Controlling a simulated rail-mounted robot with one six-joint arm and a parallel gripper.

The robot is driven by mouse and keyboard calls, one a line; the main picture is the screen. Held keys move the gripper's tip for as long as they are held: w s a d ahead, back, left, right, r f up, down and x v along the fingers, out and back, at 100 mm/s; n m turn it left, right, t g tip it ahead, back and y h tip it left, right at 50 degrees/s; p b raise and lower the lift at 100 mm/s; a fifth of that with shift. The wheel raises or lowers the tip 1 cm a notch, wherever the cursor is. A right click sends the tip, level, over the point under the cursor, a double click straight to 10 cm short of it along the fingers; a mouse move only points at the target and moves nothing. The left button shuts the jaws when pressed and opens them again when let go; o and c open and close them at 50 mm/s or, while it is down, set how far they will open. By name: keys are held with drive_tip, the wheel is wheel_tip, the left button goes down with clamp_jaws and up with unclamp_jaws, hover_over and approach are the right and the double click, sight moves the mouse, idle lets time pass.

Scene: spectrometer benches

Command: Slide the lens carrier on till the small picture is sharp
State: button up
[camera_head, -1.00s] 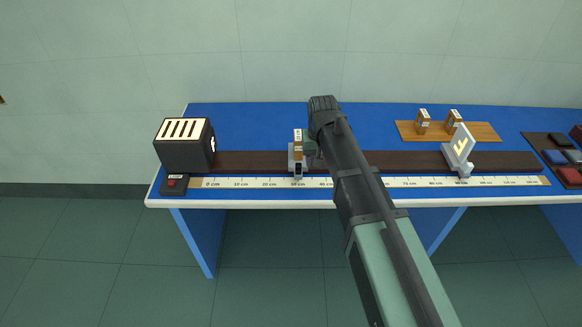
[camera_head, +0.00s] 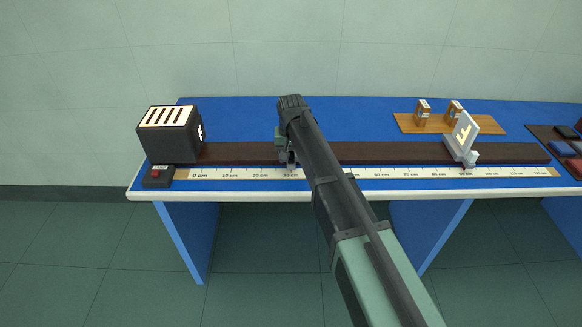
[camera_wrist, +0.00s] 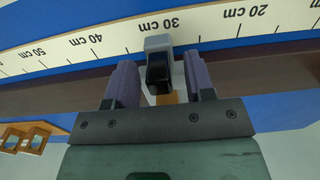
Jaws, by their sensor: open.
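The lens carrier (camera_wrist: 158,44), with a grey foot, a dark part and an orange-brown block, sits on the rail near the 30 cm mark. In the head view my arm hides most of it. My gripper (camera_wrist: 160,76) is open, with one finger on each side of the carrier; small gaps show beside it in the wrist view. My gripper also shows in the head view (camera_head: 284,146). The pale screen (camera_head: 465,134) stands near the right end of the rail, bearing a small bright picture; its sharpness is too small to judge. The lamp box (camera_head: 168,137) stands at the left end.
The dark rail (camera_head: 390,153) is clear between carrier and screen. A white scale (camera_head: 230,174) runs along its front. A wooden board (camera_head: 482,127) with two small wooden holders lies behind the screen. A red-buttoned lamp switch (camera_head: 157,177) sits at the front left.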

drive_tip(key=shift+c, duration=0.5)
clamp_jaws()
drive_tip(key=shift+d, duration=0.15)
